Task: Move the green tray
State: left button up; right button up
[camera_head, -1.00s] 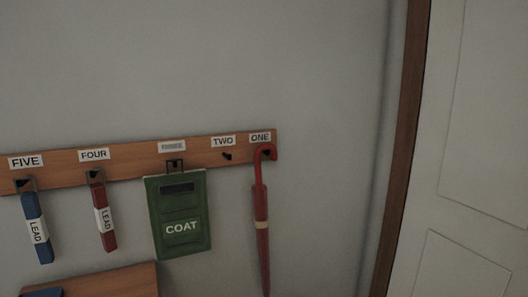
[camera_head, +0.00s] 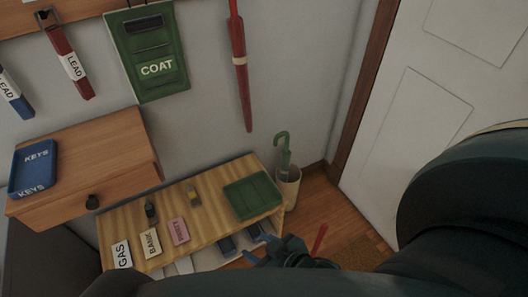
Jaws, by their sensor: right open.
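The green tray (camera_head: 252,196) lies flat on the right end of the low light-wood shelf unit. It looks shallow, with a raised rim, and nothing shows in it. My right gripper (camera_head: 262,248) is low in front of the shelf, below the tray in the picture and apart from it. It is open, with nothing visible between its fingers. My left gripper is out of view.
Small dark and yellow items and GAS, BANK and pink labels are on the shelf top (camera_head: 218,213). A bin (camera_head: 288,188) with a green umbrella (camera_head: 283,150) stands right of it. A drawer unit (camera_head: 110,145) bears a blue KEYS tray (camera_head: 33,166).

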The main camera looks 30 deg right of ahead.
aim_at(249, 197)
jog(key=z, duration=0.75)
